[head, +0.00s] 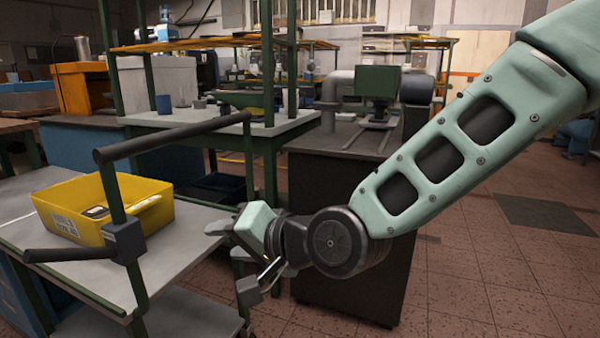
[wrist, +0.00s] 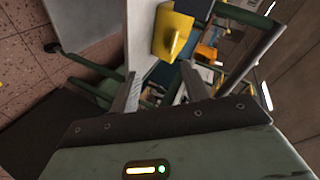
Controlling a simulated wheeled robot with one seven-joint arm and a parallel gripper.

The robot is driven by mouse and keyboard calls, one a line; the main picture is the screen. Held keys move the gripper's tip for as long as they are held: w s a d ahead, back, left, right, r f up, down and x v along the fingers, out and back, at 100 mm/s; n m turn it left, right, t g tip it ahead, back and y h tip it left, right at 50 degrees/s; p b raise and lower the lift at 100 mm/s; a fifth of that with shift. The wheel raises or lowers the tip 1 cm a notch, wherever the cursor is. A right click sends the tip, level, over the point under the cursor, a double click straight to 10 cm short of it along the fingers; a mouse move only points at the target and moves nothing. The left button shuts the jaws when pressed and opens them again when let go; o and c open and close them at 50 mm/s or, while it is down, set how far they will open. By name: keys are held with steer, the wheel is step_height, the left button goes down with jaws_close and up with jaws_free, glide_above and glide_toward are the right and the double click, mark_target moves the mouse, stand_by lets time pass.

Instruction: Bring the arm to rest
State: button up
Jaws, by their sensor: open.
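My green arm reaches in from the upper right of the head view. My gripper (head: 232,262) is at its lower left end, in front of the dark cabinet and to the right of the grey cart. The jaws are apart with nothing between them. In the wrist view my gripper (wrist: 160,95) shows its two fingers spread and empty, with the cart and the yellow bin beyond them. No thing touches the fingers as far as I can see.
A yellow bin (head: 168,210) with light items stands on the grey cart (head: 190,245). A dark cabinet (head: 345,190) stands behind my arm. The tiled floor (head: 500,270) at right is clear.

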steer(key=s+d+f+n+g+h, duration=0.4)
steer(key=s+d+h, duration=0.2)
steer(key=s+d, duration=0.6)
steer(key=s+d+f+n+g+h, duration=0.3)
steer(key=s+d+n+h, duration=0.35)
steer(key=d, duration=0.85)
step_height(320, 180, up, 28)
steer(key=s+m+y+p, duration=0.1)
steer(key=m+p, duration=0.1)
steer(key=p, duration=2.6)
steer(key=shift+s+a, duration=0.15)
steer(key=shift+a, duration=0.05)
steer(key=shift+f+y, duration=0.15)
steer(key=shift+y, duration=0.1)
